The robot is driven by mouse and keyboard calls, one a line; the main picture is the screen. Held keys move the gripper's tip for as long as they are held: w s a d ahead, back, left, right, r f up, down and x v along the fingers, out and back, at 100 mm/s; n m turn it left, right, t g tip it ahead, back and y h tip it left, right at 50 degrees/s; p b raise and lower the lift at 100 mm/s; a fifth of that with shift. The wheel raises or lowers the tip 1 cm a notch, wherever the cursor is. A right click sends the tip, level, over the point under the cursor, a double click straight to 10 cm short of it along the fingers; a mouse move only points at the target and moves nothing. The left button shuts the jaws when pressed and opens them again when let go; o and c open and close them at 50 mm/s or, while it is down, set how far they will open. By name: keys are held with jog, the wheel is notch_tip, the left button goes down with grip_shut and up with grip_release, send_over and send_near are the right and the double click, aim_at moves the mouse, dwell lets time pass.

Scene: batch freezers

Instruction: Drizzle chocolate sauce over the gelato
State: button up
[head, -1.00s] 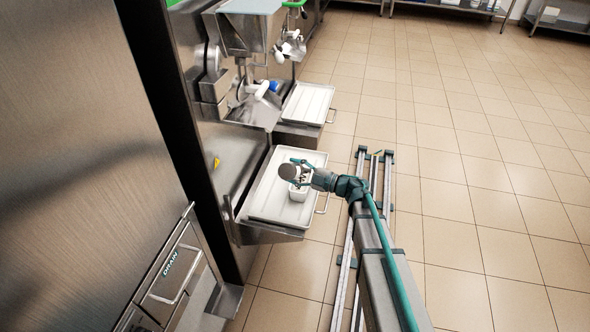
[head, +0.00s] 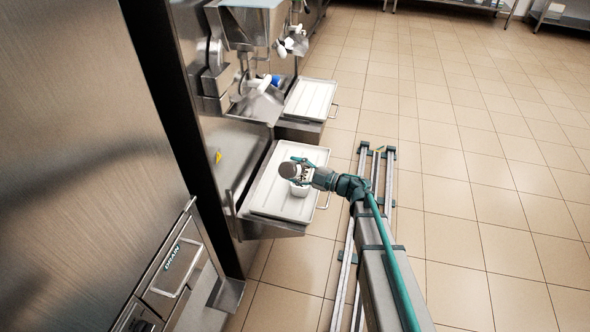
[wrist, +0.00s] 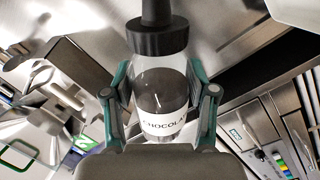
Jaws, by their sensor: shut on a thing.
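My gripper (head: 305,171) is shut on the chocolate sauce bottle (head: 288,171). The wrist view shows the bottle (wrist: 162,90) between both fingers (wrist: 161,100). It is clear with dark contents, a dark cap and a white label reading "CHOCOLA". In the head view its round grey-brown end faces the camera, and its nozzle is hidden. A small white tub (head: 299,190) stands on the white tray (head: 268,199), under the bottle and gripper. Small dark marks show at the tub's top, but its contents are mostly hidden. I cannot tell whether sauce is flowing.
Tiled floor (head: 480,180) is open to the right of my rail.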

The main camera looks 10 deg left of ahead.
aim_at(299, 164)
jog(key=shift+f+n+b, duration=0.1)
jog(key=shift+n+b, duration=1.6)
jog(key=shift+b, duration=0.7)
jog(key=shift+n+b, duration=0.5)
jog(key=shift+b, duration=0.1)
jog(key=shift+r, duration=0.2)
jog(key=shift+r+n+b, duration=0.6)
jog(key=shift+n+b, duration=0.4)
jog(key=shift+n, duration=0.05)
jog(key=shift+r+n+b, duration=0.55)
jog(key=shift+n+b, duration=0.4)
jog(key=shift+n, duration=0.1)
jog(key=shift+r+n+b, duration=0.25)
jog(key=shift+n+b, duration=0.25)
jog(key=shift+b, duration=0.1)
jog(key=shift+r+n+b, duration=1.25)
jog(key=shift+n+b, duration=0.15)
jog(key=shift+n, duration=0.4)
jog(key=shift+b, duration=0.3)
